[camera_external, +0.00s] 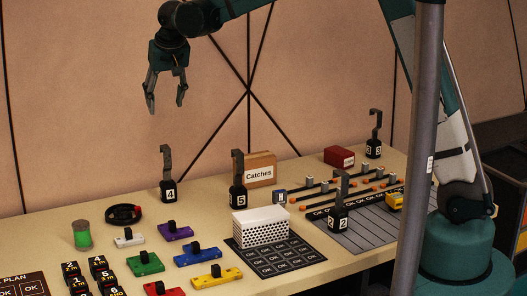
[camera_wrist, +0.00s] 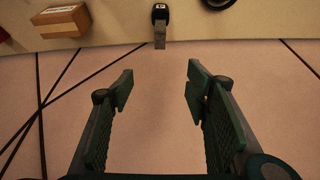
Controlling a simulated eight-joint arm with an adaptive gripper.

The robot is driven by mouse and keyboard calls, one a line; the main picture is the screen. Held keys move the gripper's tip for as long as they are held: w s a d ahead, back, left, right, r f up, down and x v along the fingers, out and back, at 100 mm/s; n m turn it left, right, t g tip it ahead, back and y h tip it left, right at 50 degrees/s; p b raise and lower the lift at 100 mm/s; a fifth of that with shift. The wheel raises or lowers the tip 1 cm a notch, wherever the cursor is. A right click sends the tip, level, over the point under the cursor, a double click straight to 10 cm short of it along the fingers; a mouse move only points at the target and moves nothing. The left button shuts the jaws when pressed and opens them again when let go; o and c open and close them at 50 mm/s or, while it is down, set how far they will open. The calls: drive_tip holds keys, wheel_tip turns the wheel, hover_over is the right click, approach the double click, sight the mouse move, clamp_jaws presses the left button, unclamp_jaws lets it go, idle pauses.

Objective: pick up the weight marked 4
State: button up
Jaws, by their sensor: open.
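The weight marked 4 (camera_external: 168,188) is a black block with a grey hook on top and a white label. It stands upright near the back edge of the table in the external view. My gripper (camera_external: 166,106) is open and empty, well above the table and over the weight in the picture. In the wrist view, my gripper (camera_wrist: 158,88) has its two fingers spread apart with nothing between them. A hooked black weight (camera_wrist: 160,14) shows at the top middle there, beyond the fingertips; its number is not readable.
Weights marked 5 (camera_external: 238,196), 2 (camera_external: 338,217) and 3 (camera_external: 373,146) stand to the right. A Catches box (camera_external: 261,170) is behind the 5. A white perforated box (camera_external: 261,228), a green spool (camera_external: 82,236), a black ring (camera_external: 124,215) and coloured blocks (camera_external: 175,232) fill the front. A wall stands behind.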

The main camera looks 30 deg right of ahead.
hover_over(168, 181)
drive_tip(key=s, duration=0.3)
wheel_tip(168, 181, down, 21)
drive_tip(key=shift+w+a+f, duration=0.15)
drive_tip(key=shift+f, duration=0.1)
drive_tip(key=shift+x, duration=1.25)
drive_tip(key=shift+w+f+b, duration=0.1)
drive_tip(key=shift+b, duration=0.2)
drive_tip(key=shift+b+x, duration=0.65)
drive_tip(key=shift+x, duration=1.8)
drive_tip(key=shift+c, duration=0.5)
clamp_jaws()
